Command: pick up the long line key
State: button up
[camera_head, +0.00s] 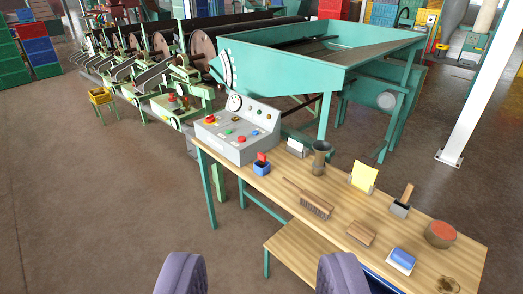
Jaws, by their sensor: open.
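My gripper (262,272) shows at the bottom edge as two purple fingers, wide apart with nothing between them. It is in front of the wooden workbench (236,181), over the floor and the bench's lower shelf. I cannot make out a long line key for certain. A small blue holder with a red piece standing in it (261,166) is on the bench near the grey control box (238,138). The box carries a gauge, coloured buttons and a red knob on yellow; no key can be told apart on it at this size.
The bench also holds a dark cup (320,158), a yellow card (363,177), a brush (315,205), a wooden block (361,233), a blue-white block (401,261) and a round red-topped tin (440,234). A green hopper (290,75) stands behind.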

aim_at(262, 157)
jog(key=i, duration=0.5)
jog(key=i+j+z, duration=0.1)
jog(key=i, duration=0.4)
jog(key=i+j, duration=0.15)
jog(key=i, duration=0.35)
jog(key=i+j+z, duration=0.1)
jog(key=i, duration=0.4)
jog(key=i+j, duration=0.15)
jog(key=i, duration=0.35)
jog(key=i+j+z, duration=0.1)
jog(key=i, duration=0.4)
